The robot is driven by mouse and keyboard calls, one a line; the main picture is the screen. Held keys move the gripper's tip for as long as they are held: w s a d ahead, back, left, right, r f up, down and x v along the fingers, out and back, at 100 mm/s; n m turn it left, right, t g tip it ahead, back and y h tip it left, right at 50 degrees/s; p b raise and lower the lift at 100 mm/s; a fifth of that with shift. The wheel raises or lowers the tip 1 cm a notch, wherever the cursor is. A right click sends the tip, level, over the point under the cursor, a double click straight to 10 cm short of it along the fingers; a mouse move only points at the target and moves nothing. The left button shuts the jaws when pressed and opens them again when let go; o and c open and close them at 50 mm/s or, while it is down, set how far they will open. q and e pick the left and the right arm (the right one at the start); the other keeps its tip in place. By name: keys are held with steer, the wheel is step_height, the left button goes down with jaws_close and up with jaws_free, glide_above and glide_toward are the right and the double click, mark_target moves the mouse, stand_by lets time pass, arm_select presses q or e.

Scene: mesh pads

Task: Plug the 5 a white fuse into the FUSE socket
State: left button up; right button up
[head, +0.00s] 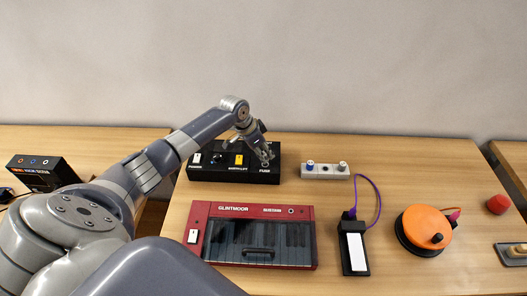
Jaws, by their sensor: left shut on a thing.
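A black box (222,177) stands at the back of the table, with a white switch, an orange switch and the label FUSE at its right end. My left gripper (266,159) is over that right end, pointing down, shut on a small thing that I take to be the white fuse. The fuse is too small and too covered by the fingers to make out clearly. The FUSE socket is hidden by the gripper, so I cannot tell whether the fuse touches it or is in it. My right gripper is not in view.
A red keyboard (213,255) lies in front of the box. A grey two-knob unit (325,174) stands to its right. A black pedal (354,265) with a purple cable, an orange disc (424,226) and a red knob (498,204) lie farther right. Another box (42,174) is far left.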

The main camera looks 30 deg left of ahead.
arm_select(q)
steer(key=shift+f+b, duration=0.85)
steer(key=shift+f, duration=0.75)
steer(key=o, duration=0.9)
steer(key=shift+o, duration=0.2)
steer(key=shift+r, duration=0.2)
steer(key=v, duration=1.1)
steer(key=shift+s+r, duration=0.2)
steer(key=shift+r, duration=0.15)
steer(key=shift+f, duration=0.1)
